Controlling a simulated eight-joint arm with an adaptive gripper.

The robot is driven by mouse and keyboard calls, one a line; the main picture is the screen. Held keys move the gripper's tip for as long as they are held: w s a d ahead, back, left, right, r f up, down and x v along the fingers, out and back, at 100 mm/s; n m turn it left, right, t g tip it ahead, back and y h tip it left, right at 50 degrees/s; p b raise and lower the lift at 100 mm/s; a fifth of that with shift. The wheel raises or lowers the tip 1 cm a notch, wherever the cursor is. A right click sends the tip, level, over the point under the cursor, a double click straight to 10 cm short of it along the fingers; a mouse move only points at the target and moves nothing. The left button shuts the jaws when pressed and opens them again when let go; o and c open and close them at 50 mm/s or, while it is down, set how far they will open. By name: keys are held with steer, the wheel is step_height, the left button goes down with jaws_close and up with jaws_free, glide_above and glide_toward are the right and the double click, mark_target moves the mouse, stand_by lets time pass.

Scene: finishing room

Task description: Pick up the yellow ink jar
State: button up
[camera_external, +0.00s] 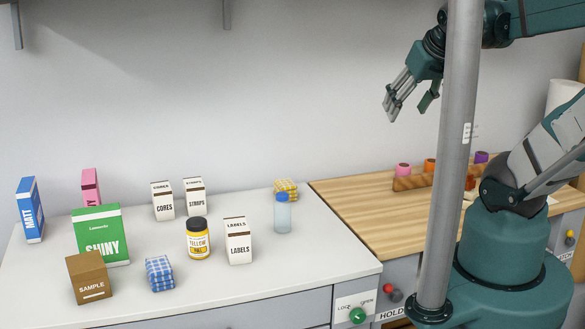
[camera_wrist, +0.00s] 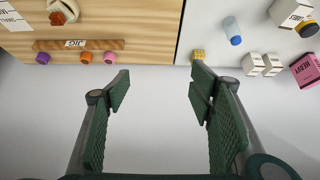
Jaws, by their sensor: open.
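The yellow ink jar (camera_external: 199,238) stands upright on the white counter, with a black lid and a yellow label. It is just left of the white LABELS box (camera_external: 238,241). In the wrist view a jar with a black lid (camera_wrist: 307,28) shows at the top right edge, partly cut off. My gripper (camera_external: 411,102) is high above the counter, well to the right of the jar and far from it. In the wrist view my gripper (camera_wrist: 160,85) has its fingers wide apart with nothing between them.
Near the jar are a green SHINY box (camera_external: 101,235), brown SAMPLE box (camera_external: 88,277), blue checked cloth (camera_external: 160,273), CORES box (camera_external: 162,201) and blue-capped bottle (camera_external: 283,214). A grey pole (camera_external: 452,150) rises at right. A wooden top (camera_external: 350,205) adjoins the white counter.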

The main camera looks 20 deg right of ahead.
steer(key=shift+w+a, duration=0.1)
steer(key=shift+a, duration=0.05)
steer(key=w+a+n+g+y, duration=0.1)
steer(key=w+a+n+g, duration=0.1)
steer(key=w+a, duration=0.85)
steer(key=n+g, duration=0.4)
steer(key=g, duration=0.1)
glide_toward(196, 221)
steer(key=shift+h, duration=0.4)
steer(key=f, duration=0.3)
steer(key=f+b, duration=0.1)
steer(key=f, duration=0.1)
steer(key=shift+w+f, duration=0.3)
steer(key=shift+w, duration=0.1)
steer(key=shift+s+a+f, duration=0.25)
steer(key=shift+a+f, duration=0.2)
